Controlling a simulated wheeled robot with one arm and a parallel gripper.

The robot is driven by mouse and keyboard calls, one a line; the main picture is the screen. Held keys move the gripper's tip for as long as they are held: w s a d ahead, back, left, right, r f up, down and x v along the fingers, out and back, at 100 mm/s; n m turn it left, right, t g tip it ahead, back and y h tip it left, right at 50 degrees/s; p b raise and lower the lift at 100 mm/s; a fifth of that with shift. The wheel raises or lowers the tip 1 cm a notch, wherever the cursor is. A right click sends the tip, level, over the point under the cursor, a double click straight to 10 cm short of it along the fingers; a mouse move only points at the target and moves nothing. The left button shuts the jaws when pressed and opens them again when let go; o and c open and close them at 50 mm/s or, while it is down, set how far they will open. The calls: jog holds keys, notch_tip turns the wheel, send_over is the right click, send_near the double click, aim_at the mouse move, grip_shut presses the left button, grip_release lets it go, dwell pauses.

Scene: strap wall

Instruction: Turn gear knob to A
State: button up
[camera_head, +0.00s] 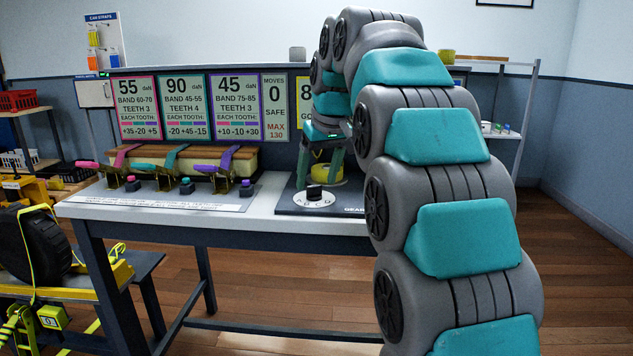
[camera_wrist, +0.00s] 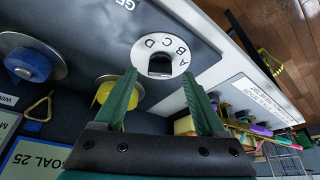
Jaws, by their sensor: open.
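The gear knob (camera_head: 314,192) is a small black knob on a round white dial (camera_head: 300,201), set in a dark panel on the bench. In the wrist view the knob (camera_wrist: 160,66) sits in the middle of the dial (camera_wrist: 119,50), whose letters A, B, C and D show along one side. I cannot tell which letter the knob points to. My gripper (camera_head: 320,168) reaches down over the panel, just behind the knob. In the wrist view my gripper (camera_wrist: 160,76) is open and empty, with its green fingertips apart on either side of the knob's line. Contact is not visible.
A yellow spool (camera_wrist: 106,92) lies close beside the left finger, and a blue spool (camera_wrist: 28,64) is farther left. Levers with pink, teal and purple handles (camera_head: 203,169) stand left of the panel. Upright signs (camera_head: 240,108) stand behind the bench.

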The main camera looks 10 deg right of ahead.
jog(key=shift+v, duration=3)
